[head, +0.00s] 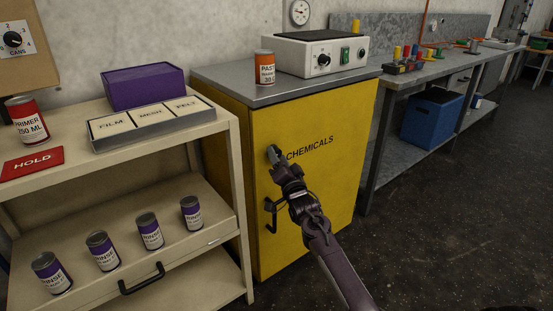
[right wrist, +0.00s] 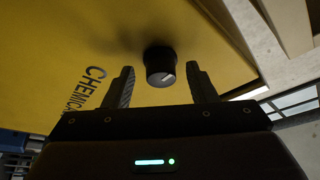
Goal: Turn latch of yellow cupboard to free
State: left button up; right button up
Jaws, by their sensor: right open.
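The yellow cupboard (head: 325,190) stands in the middle of the head view with its door shut and "CHEMICALS" lettered on it. The latch is a dark round knob with a light line on its face, seen in the right wrist view (right wrist: 161,68) between my fingertips. My right gripper (head: 275,155) is in front of the door's upper left part and largely covers the latch in the head view. In the right wrist view my right gripper (right wrist: 161,82) is open, with a gap to the knob on each side. A dark door handle (head: 270,214) is below. My left gripper is not in view.
A grey cupboard top (head: 240,89) carries an orange can (head: 264,68) and a white device (head: 318,54). A beige shelf unit (head: 235,190) stands close on the left, with several purple-banded cans. Open floor (head: 440,220) lies to the right.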

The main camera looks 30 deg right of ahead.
jog(key=shift+w+r, duration=0.15)
jog(key=shift+w, duration=0.2)
jog(key=c, duration=1)
